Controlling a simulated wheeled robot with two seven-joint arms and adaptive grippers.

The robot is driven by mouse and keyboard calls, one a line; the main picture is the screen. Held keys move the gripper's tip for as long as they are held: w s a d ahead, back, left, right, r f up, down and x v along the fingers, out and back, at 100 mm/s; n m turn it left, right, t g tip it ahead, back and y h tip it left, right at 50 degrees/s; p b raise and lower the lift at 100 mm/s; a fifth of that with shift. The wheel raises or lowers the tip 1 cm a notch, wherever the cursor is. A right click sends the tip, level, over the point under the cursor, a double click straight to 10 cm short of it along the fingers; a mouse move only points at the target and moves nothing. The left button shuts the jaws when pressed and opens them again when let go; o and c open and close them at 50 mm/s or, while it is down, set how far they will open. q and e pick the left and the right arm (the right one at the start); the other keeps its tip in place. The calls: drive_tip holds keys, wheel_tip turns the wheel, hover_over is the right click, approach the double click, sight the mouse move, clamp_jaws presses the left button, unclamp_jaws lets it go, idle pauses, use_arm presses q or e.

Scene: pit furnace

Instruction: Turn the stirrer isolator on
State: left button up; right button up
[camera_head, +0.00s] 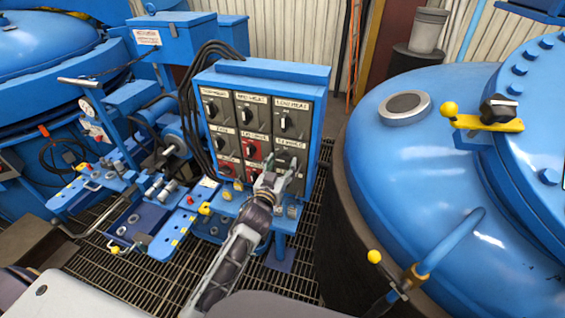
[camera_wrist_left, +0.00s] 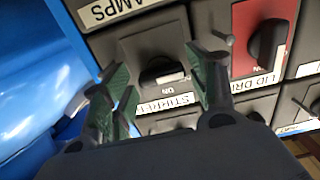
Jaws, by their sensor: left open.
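Contact cannot be told. My right gripper is not in view.
In the wrist view, a red lid drive switch (camera_wrist_left: 262,40) is close beside one finger. Valves and yellow handles crowd a blue bench (camera_head: 165,243) left of the panel. A large blue vessel (camera_head: 425,150) stands to the right. Grating (camera_head: 130,283) covers the floor.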

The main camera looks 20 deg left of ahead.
use_arm(q)
drive_tip(key=shift+w, duration=0.6)
drive_tip(key=c, duration=0.7)
drive_tip(key=shift+c, duration=0.2)
